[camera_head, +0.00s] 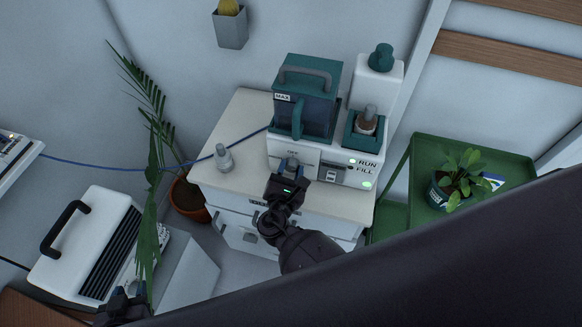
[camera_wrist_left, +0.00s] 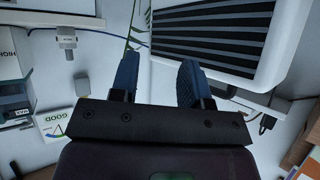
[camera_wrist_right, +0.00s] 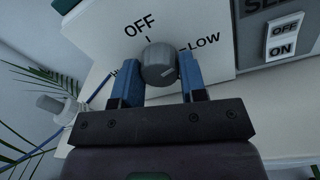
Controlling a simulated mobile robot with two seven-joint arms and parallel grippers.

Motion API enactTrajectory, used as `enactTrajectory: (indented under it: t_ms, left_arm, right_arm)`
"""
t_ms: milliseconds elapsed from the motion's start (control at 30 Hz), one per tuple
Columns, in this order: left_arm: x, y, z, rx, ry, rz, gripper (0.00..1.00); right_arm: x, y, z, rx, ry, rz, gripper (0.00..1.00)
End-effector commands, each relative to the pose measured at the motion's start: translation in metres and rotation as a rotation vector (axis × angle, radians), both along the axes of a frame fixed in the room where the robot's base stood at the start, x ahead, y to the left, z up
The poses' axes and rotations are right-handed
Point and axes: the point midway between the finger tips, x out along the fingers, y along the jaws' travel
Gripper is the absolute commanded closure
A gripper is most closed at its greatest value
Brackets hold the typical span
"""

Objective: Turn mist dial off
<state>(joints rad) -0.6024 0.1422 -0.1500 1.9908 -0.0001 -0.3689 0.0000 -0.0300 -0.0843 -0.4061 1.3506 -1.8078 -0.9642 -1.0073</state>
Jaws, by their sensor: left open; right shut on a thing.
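The mist dial (camera_wrist_right: 158,66) is a round grey knob on the white front panel of the humidifier (camera_head: 322,160), which has a teal tank. In the right wrist view the panel around it reads OFF above and LOW to the right; the lettering on the left is mostly hidden by a finger. My right gripper (camera_wrist_right: 157,82) is shut on the dial, one blue finger on each side. In the head view it (camera_head: 290,166) hides the dial. I cannot tell the dial's exact pointing. My left gripper (camera_wrist_left: 157,80) is open and empty, low at the left in the head view (camera_head: 128,292).
A rocker switch (camera_wrist_right: 284,38) marked OFF and ON sits right of the dial. A small grey fixture (camera_head: 223,157) stands on the cabinet top (camera_head: 240,125). A white louvred unit (camera_head: 88,245) and a potted palm (camera_head: 187,196) are at the left. A green stand (camera_head: 425,150) holds a plant.

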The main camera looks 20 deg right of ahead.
Motion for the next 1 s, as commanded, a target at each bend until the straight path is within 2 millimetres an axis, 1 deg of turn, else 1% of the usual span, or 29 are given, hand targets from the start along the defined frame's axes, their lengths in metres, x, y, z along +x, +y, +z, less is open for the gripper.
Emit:
enactTrajectory:
  t_ms: [33,100,500,700,900,1000]
  left_arm:
    - [0.003,0.0,0.011,0.0,-0.009,-0.001,0.57]
    - [0.004,0.0,0.02,0.0,-0.014,-0.002,0.57]
    - [0.008,0.0,0.058,0.0,-0.027,-0.002,0.57]
    - [0.0,0.001,0.063,0.001,-0.006,0.001,0.57]
    - [-0.011,0.003,0.061,0.001,0.023,0.006,0.57]
    - [-0.013,0.003,0.059,0.001,0.029,0.008,0.57]
  right_arm:
    - [0.001,0.0,0.006,-0.038,0.022,0.001,0.85]
    - [0.001,0.0,0.006,-0.094,0.061,-0.001,0.85]
    - [0.001,0.0,0.005,-0.411,0.275,0.0,0.85]
    - [0.001,0.0,0.004,-0.568,0.382,0.0,0.85]
    - [0.001,0.0,0.003,-0.723,0.487,-0.001,0.85]
    - [0.002,0.001,0.003,-0.797,0.536,-0.001,0.85]
